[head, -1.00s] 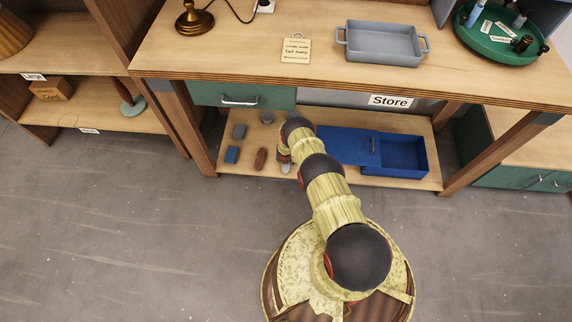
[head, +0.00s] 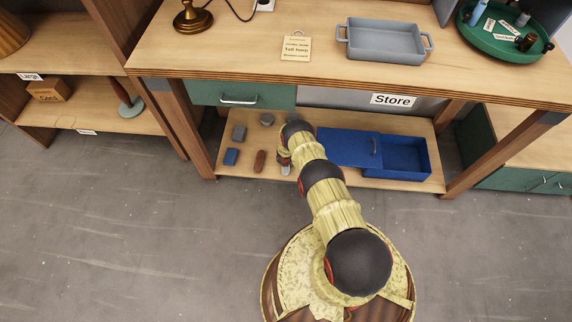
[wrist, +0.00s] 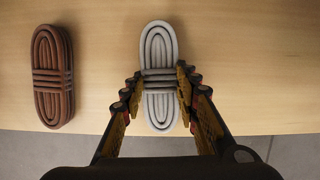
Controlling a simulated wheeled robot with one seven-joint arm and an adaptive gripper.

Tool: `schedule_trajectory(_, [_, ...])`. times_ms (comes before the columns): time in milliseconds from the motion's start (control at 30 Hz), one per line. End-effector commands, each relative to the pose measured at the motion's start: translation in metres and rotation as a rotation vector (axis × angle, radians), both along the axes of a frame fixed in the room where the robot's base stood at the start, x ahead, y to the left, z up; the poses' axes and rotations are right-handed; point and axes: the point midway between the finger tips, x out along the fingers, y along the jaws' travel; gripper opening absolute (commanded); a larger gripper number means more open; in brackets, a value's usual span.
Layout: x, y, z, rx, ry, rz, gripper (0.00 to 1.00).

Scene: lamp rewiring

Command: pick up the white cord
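The white cord (wrist: 160,45) is a flat oval coil with a band around its middle, lying on the wooden lower shelf. In the wrist view my gripper (wrist: 160,78) has its two fingers open on either side of the coil near its banded middle. The fingertips are very close to its long edges, and I cannot tell whether they touch. In the head view my gripper (head: 283,158) is at the shelf's front, mostly hidden by my arm. Only the near end of the white cord (head: 286,170) shows there.
A brown cord coil (wrist: 52,75) lies left of the white one, with a clear gap. Grey and blue blocks (head: 231,156) lie farther left. A blue box (head: 405,168) stands at right on the shelf. The workbench top (head: 230,50) overhangs the shelf from above.

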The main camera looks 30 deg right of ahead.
Motion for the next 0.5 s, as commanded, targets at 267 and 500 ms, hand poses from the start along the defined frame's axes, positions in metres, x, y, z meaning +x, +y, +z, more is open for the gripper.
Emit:
schedule_trajectory(267, [0.0, 0.0001, -0.0001, 0.0, 0.0, 0.0, 0.13])
schedule_trajectory(500, [-0.0001, 0.0001, -0.0002, 0.0, 0.0, 0.0, 0.0])
